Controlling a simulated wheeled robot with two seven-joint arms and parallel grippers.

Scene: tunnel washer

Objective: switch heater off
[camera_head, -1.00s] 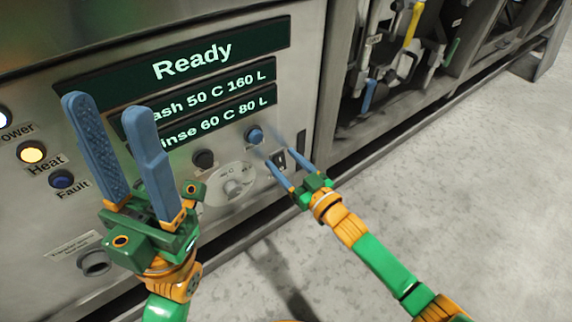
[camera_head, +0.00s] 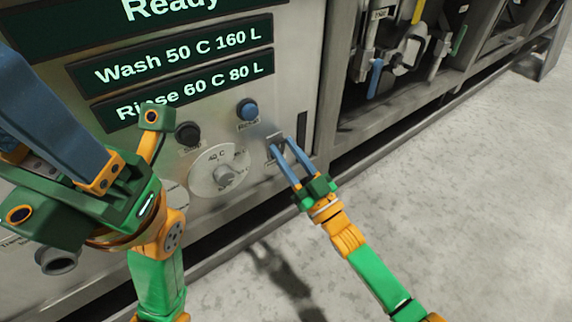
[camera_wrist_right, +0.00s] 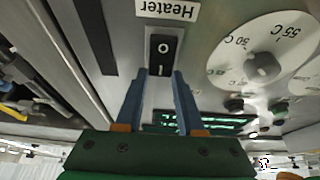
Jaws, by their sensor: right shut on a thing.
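The heater switch (camera_wrist_right: 162,55) is a black rocker marked O and I, below an upside-down "Heater" label (camera_wrist_right: 167,9) in the right wrist view. My right gripper (camera_wrist_right: 160,75) has its two blue fingers at the sides of the switch's near end, shut on it. In the head view the right gripper (camera_head: 281,142) reaches the panel at the switch, which its fingertips largely hide. Which side of the rocker is pressed in is hard to tell. My left gripper (camera_head: 40,140) is empty, with its fingers apart, at the left; its fingertips are out of view.
A temperature dial (camera_head: 223,176) sits left of the switch, with a blue button (camera_head: 247,109) and a black button (camera_head: 187,135) above. The display (camera_head: 180,62) reads Wash 50 C 160 L. Pipes and valves (camera_head: 385,60) stand right of the panel. The floor (camera_head: 460,200) is clear.

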